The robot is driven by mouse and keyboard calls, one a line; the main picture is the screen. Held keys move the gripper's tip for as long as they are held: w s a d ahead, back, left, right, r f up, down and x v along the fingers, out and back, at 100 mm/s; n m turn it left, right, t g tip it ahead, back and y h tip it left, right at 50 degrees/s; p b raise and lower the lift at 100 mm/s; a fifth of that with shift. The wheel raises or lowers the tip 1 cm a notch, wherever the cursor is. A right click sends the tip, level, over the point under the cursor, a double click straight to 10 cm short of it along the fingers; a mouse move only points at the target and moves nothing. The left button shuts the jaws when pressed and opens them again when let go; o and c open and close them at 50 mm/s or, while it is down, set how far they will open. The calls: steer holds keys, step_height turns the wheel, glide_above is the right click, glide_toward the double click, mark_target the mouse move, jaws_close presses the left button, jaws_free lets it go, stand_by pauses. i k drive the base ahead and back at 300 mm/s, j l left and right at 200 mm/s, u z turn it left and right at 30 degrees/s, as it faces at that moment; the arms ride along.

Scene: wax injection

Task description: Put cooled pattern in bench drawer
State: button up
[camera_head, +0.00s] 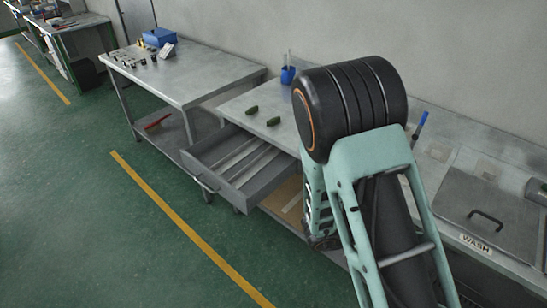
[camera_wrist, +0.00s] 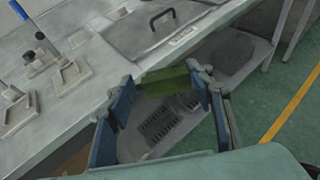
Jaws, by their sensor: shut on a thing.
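My gripper (camera_wrist: 172,85) shows in the wrist view, its two blue-padded fingers shut on a green block-like pattern (camera_wrist: 165,80). The pattern is held at the fingertips, clear of the bench, near the WASH-labelled station. In the head view my arm hides the gripper and the held pattern. The bench drawer (camera_head: 205,180) is pulled open in the head view, left of my arm. It has long lengthwise dividers and I see no pattern in it. Two small dark green pieces (camera_head: 252,109) (camera_head: 273,121) lie on the bench top (camera_head: 228,108) above the drawer.
A lidded WASH station (camera_head: 493,208) with a black handle is at the right; its lid (camera_wrist: 150,30) also shows in the wrist view. Hand tools with flat plates (camera_wrist: 70,75) stand on the bench there. A blue cup (camera_head: 288,75) is behind. Green floor before the drawer is clear.

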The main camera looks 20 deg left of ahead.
mark_target(258, 185)
steer(key=j+z, duration=0.1)
steer(key=j, duration=0.45)
steer(key=j+z, duration=0.1)
steer(key=j, duration=1.05)
steer(key=k+j+z, duration=0.15)
steer(key=j, duration=0.4)
steer(key=j+z, duration=0.1)
steer(key=j, duration=0.5)
steer(key=k+j+z, duration=0.1)
steer(key=j, duration=0.45)
steer(key=k+j, duration=0.1)
steer(key=j, duration=0.4)
steer(key=j+z, duration=0.15)
steer(key=j, duration=0.45)
steer(key=i, duration=0.8)
